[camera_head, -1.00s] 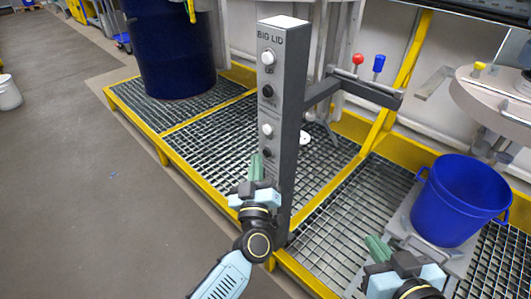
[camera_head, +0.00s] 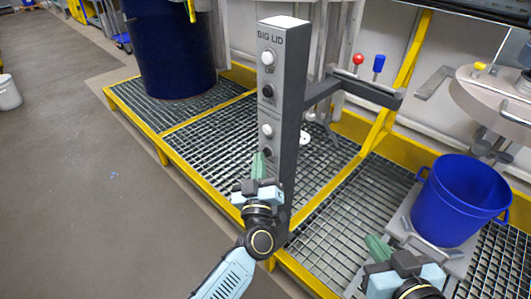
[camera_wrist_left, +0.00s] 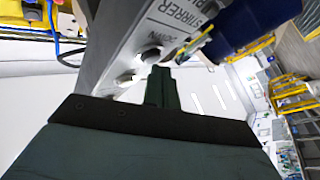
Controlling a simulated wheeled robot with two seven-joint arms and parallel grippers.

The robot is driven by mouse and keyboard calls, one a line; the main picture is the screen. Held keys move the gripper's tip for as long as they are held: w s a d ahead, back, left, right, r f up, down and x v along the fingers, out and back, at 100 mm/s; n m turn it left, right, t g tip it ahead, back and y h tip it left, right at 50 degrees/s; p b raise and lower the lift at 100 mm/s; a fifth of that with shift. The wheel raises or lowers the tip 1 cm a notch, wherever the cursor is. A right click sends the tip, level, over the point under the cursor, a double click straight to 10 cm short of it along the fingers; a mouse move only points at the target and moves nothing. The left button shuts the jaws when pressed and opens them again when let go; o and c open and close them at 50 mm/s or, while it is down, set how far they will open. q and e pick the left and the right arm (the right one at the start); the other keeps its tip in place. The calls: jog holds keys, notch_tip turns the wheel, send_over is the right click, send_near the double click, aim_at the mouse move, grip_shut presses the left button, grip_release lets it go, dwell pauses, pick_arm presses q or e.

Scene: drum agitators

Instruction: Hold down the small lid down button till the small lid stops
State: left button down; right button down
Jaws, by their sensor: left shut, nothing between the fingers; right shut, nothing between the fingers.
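The grey control post (camera_head: 280,110) stands upright, marked BIG LID at its top. Its face has an upper white button (camera_head: 268,57), an upper black button (camera_head: 267,91), a lower white button (camera_head: 267,130) and a lower black button (camera_head: 267,152). The lower pair's label is not readable in the head view. My left gripper (camera_head: 258,160) is shut and empty, its tips at the lower black button; contact cannot be told. In the left wrist view its fingers (camera_wrist_left: 162,78) are close to the panel face, beside the DOWN lettering. My right gripper (camera_head: 376,244) is shut and empty, at lower right.
A blue bucket (camera_head: 460,200) stands on a grey platform at right. Red (camera_head: 358,59) and blue (camera_head: 379,63) knobs rise from a bracket behind the post. A dark blue drum (camera_head: 172,50) stands on the yellow-edged grating. Open floor lies at left.

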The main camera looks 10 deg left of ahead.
pick_arm(q)
jog(key=shift+w+d, duration=0.3)
jog(key=shift+w, duration=0.05)
dwell(3.3)
jog(key=shift+s+a, duration=0.1)
dwell(3.4)
jog(key=shift+s+a+p, duration=0.5)
jog(key=shift+s+p, duration=0.05)
jog(key=shift+s, duration=0.1)
